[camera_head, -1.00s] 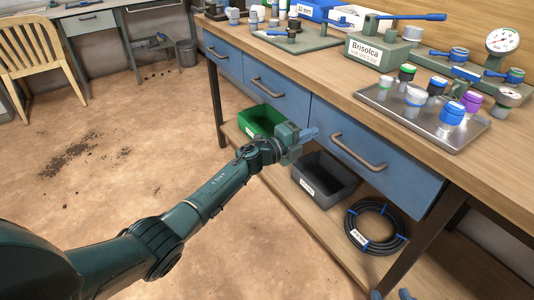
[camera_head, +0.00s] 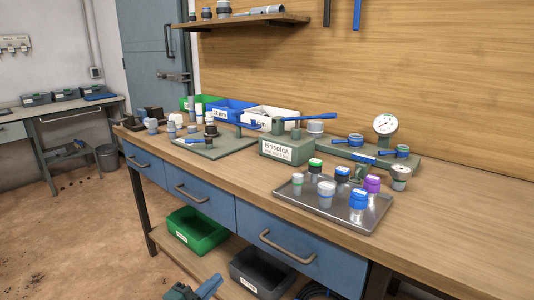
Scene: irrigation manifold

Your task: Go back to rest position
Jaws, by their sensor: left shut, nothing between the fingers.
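My left gripper (camera_head: 204,288) shows at the bottom edge of the head view, in front of the bench and below the drawers. Its blue fingers are shut with nothing between them. The rest of the left arm is cut off by the lower edge. My right gripper is not in view.
The wooden workbench (camera_head: 430,212) carries a metal tray (camera_head: 335,222) of capped fittings, a green Brisolca block (camera_head: 287,148) and a pressure gauge (camera_head: 386,125). Below are blue drawers (camera_head: 196,201), a green bin (camera_head: 197,232) and a dark bin (camera_head: 262,272). Open floor lies left.

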